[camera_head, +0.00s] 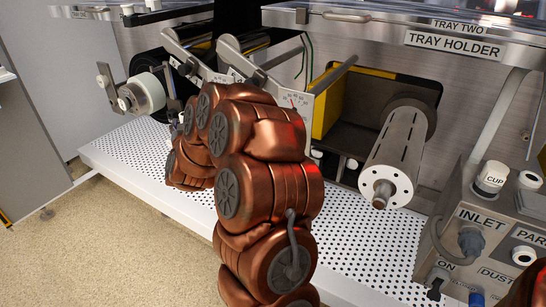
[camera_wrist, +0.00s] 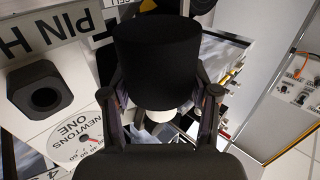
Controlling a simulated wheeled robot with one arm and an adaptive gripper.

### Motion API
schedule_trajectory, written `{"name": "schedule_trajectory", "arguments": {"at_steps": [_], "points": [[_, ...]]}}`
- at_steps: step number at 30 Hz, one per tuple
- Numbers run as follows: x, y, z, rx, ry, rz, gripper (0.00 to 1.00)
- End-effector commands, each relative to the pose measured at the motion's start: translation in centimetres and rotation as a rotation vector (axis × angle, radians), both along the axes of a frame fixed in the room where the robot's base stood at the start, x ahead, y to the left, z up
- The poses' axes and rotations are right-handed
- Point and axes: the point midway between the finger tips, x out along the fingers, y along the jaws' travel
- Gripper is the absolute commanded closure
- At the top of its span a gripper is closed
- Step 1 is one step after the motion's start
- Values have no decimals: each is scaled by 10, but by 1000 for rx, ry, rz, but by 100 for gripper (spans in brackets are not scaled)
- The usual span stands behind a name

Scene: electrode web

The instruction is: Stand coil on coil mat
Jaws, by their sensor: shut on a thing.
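A black cylinder (camera_wrist: 157,60), which looks like the coil, is between the two fingers of my gripper (camera_wrist: 158,90) in the wrist view. My gripper is shut on it, with a finger on each side. Part of a white round thing (camera_wrist: 160,116) shows just below the cylinder between the fingers; I cannot tell what it is. In the head view my copper arm hides the gripper and the coil. I cannot make out a coil mat in either view.
A perforated white shelf (camera_head: 125,150) runs along the machine front. A slotted metal roller (camera_head: 397,155) sticks out at right, near the inlet box (camera_head: 478,215). A white roll (camera_head: 148,92) is at left. A dial (camera_wrist: 88,130) and dark square nut (camera_wrist: 40,90) are close by at left.

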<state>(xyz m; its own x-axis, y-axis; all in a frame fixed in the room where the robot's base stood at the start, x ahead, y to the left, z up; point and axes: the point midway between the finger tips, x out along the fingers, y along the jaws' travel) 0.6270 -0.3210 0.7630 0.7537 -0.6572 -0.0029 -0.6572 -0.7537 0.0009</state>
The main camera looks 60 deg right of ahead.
Motion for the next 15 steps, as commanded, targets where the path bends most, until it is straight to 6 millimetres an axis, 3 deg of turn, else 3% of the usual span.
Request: {"name": "schedule_trajectory", "arguments": {"at_steps": [1, 9, 12, 15], "points": [[-6, -7, -19, 1, -1, -21, 92], [-34, -38, -64, 0, -3, -116, 92], [-44, -47, -80, 0, -3, -148, 92], [-58, -69, -83, -5, -4, -205, 92]]}}
